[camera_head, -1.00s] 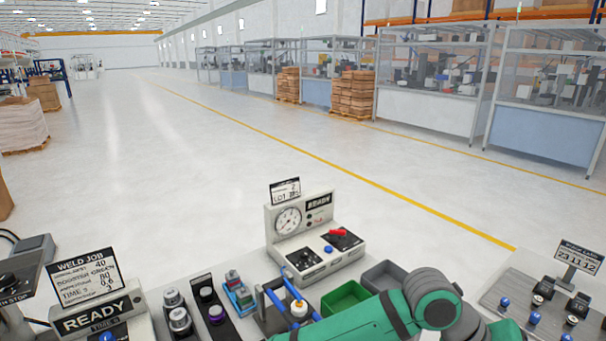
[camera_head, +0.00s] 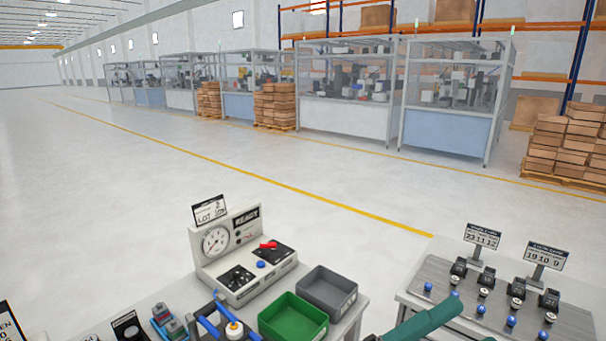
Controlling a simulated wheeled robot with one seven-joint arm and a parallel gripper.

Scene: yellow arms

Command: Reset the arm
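My arm shows only as a green link at the bottom of the head view, right of the bins. My gripper is not in view, so its state and anything in it are hidden. A grey-white gauge station (camera_head: 240,255) with a dial, a red lever (camera_head: 268,245) and a blue button stands on the near bench. A green bin (camera_head: 293,318) and a grey bin (camera_head: 327,289) sit to its right, and both look empty. A blue-handled fixture (camera_head: 222,322) is partly cut off at the bottom edge.
A second bench (camera_head: 425,282) at the right carries several black clamps, blue knobs and two sign cards (camera_head: 482,236). A gap separates the benches. Open floor with a yellow line (camera_head: 290,186) lies beyond. Glazed machine cells (camera_head: 345,95) and stacked boxes (camera_head: 565,143) stand farther back.

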